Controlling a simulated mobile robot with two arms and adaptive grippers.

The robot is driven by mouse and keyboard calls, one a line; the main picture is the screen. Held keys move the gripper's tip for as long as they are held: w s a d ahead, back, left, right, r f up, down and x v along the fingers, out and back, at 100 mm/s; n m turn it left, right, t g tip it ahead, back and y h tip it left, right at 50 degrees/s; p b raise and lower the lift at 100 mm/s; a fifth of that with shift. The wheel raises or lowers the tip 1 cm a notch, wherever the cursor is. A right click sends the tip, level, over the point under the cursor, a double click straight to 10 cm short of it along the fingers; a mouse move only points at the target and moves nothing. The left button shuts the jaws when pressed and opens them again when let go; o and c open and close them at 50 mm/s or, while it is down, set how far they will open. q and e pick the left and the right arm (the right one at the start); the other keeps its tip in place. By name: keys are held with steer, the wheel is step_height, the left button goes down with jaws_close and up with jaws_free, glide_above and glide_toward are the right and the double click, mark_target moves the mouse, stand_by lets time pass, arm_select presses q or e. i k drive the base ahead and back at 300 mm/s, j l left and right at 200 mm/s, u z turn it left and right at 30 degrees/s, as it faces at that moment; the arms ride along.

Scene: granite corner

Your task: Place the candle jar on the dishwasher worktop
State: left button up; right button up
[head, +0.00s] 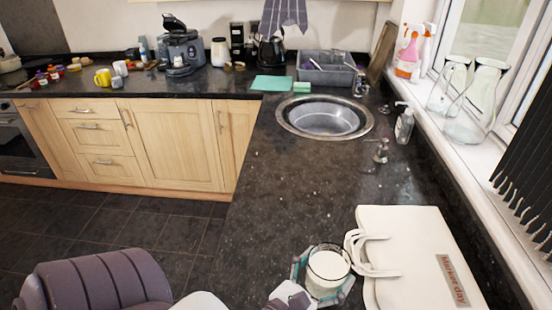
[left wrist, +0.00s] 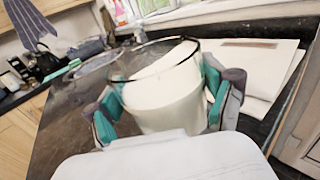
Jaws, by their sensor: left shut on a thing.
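The candle jar (head: 328,266) is a clear glass with white wax, seen over the dark granite worktop (head: 262,215) at the near end in the head view. My left gripper (head: 322,278) is shut on it, with teal pads on both sides of the glass. In the left wrist view the jar (left wrist: 160,98) stands upright or nearly so between the pads of the gripper (left wrist: 163,105). Its base is hidden there, and I cannot tell whether it touches the worktop. My right gripper is not in view.
A white bag (head: 418,258) marked "Market day" lies just right of the jar, its handles close to the glass. A round sink (head: 325,117), a soap bottle (head: 404,126) and a grey dish rack (head: 327,70) are farther back. The worktop between jar and sink is mostly clear.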

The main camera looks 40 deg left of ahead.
mark_target(281, 208)
steer(key=i+l+u, duration=0.1)
steer(key=u, duration=0.3)
steer(key=l+u, duration=0.2)
steer(key=u, duration=0.25)
steer(key=l+u, duration=0.2)
steer(key=u, duration=0.2)
steer(key=l+u, duration=0.2)
steer(key=u, duration=0.25)
steer(key=l, duration=0.3)
steer(key=i+l, duration=0.1)
steer(key=l, duration=0.25)
